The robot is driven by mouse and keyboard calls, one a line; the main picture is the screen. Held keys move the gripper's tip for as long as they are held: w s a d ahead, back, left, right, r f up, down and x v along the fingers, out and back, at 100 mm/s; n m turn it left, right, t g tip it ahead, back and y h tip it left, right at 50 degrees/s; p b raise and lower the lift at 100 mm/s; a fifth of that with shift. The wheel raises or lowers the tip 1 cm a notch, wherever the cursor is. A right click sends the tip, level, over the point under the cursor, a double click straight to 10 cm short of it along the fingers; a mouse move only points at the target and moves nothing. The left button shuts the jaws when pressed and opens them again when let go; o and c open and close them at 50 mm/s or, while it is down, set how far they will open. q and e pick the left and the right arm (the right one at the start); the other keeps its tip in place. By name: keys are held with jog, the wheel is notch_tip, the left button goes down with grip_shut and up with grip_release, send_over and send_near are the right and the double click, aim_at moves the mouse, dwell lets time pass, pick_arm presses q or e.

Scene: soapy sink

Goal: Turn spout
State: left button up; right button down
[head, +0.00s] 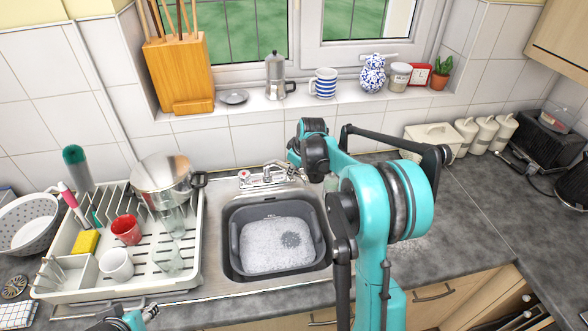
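The metal tap with its spout (266,178) stands at the back rim of the sink (215,225), behind the basin. A red-marked tap handle (244,175) is at its left. My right arm reaches in from below, and its teal and black wrist is above and right of the tap. The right gripper's fingers are hidden or cannot be made out, so contact with the spout cannot be told.
A dark tub (237,268) of suds fills the sink. A dish rack (68,275) with a steel pot (160,180), red mug (126,229) and white mug (116,264) stands left. The windowsill above holds a moka pot (275,78) and striped mug (324,84). Bare counter (475,215) lies right.

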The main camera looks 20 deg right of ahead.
jog(key=shift+w+d+n+y, duration=0.25)
jog(key=shift+w+d+n, duration=0.1)
jog(key=shift+d+n, duration=0.25)
jog(key=shift+w+d+n+y, duration=0.25)
jog(key=shift+w+d+n, duration=0.05)
jog(key=shift+d+n, duration=0.25)
jog(key=c, duration=1.4)
grip_release()
jog(key=shift+o, duration=0.2)
jog(key=v, duration=1.2)
